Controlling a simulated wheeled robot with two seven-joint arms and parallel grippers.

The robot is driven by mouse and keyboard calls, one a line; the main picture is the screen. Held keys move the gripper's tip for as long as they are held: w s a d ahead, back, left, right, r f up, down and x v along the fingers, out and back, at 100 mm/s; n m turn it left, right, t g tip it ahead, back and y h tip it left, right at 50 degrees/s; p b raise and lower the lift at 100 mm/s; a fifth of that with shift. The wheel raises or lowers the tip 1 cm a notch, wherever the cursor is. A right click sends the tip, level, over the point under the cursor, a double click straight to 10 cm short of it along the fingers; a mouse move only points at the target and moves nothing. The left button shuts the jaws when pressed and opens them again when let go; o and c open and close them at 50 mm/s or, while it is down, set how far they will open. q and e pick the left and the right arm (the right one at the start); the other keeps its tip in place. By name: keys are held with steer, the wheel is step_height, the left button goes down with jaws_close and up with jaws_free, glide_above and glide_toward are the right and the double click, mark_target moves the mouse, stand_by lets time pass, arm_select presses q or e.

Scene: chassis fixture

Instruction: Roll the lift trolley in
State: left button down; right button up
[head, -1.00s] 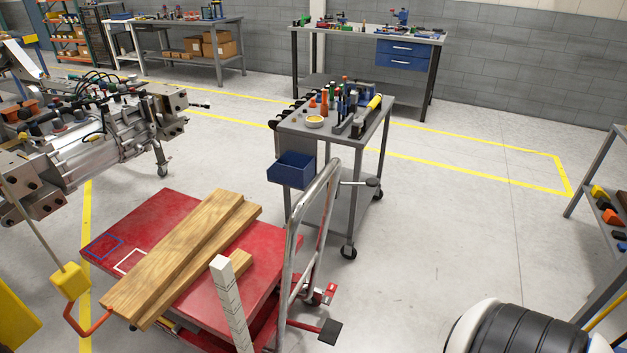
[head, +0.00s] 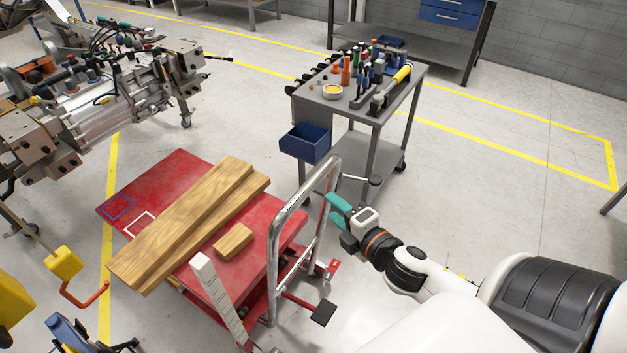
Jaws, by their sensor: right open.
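The lift trolley has a red platform (head: 180,168) in the lower middle of the head view. Its grey tubular push handle (head: 275,250) stands upright at the right end. Two long wooden boards (head: 190,225) lie across the platform, with a short wood block (head: 233,240) beside them. My right gripper (head: 336,208), with teal fingers, is open just right of the handle's upper part. I cannot tell whether a finger touches the tube. My left gripper is not in view.
A grey tool cart (head: 372,135) with a blue bin (head: 305,143) stands close behind the handle. A metal chassis fixture (head: 110,95) fills the left. Yellow lines (head: 520,112) mark the floor. The floor right of the cart is clear.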

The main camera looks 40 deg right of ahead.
mark_target(312, 189)
steer(key=w, duration=0.3)
steer(key=w+f+p, duration=0.1)
steer(key=w, duration=0.5)
steer(key=shift+d+f+p, duration=0.1)
steer(key=shift+f+p, duration=0.2)
steer(key=shift+w+f, duration=0.25)
steer(key=shift+w, duration=0.6)
jaws_close()
